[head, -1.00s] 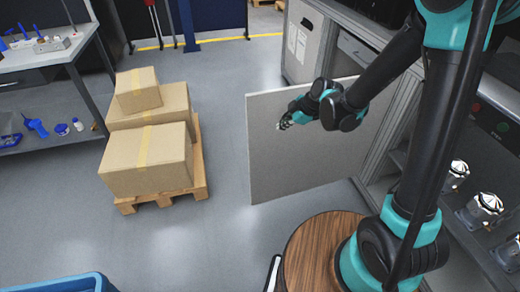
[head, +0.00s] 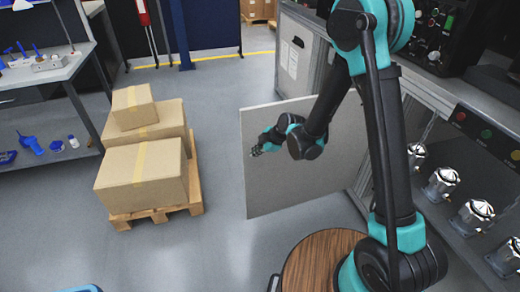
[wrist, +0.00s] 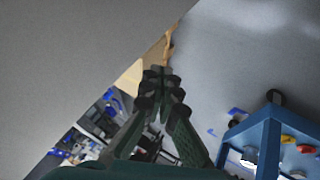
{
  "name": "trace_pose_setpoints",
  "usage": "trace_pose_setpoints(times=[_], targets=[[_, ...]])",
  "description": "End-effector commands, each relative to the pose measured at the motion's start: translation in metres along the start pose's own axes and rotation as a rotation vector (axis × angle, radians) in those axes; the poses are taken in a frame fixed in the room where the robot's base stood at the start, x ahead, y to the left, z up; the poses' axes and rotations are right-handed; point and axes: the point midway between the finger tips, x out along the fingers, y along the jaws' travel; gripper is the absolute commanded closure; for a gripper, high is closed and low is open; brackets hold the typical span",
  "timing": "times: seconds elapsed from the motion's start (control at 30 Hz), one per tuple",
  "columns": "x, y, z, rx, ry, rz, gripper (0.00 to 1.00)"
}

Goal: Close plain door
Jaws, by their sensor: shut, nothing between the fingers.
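The plain door (head: 300,178) is a flat grey panel in the middle of the head view. It stands open, swung out from the cabinet (head: 385,165) on the right. My gripper (head: 256,151) is in front of the door's face, near its free left edge. In the wrist view my gripper (wrist: 160,75) shows with its fingers together and nothing between them. The door (wrist: 70,60) fills the upper left of that view. I cannot tell whether the gripper touches the door.
A pallet (head: 155,212) with several cardboard boxes (head: 145,175) stands left of the door. A workbench (head: 40,70) is at the far left. Several machined housings (head: 442,183) sit in the cabinet at right. Floor between pallet and door is clear. A blue cart (wrist: 265,140) shows in the wrist view.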

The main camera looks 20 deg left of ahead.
Motion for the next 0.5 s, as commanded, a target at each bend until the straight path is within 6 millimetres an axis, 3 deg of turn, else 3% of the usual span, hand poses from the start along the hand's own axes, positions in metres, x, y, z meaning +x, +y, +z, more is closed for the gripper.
trace_pose_setpoints(times=[0.07,0.2,0.5], targets=[[0.012,0.000,0.000,-0.001,0.001,0.000,1.00],[0.020,0.020,0.000,0.000,0.000,0.000,1.00],[0.027,0.035,0.000,0.000,0.000,0.000,1.00]])
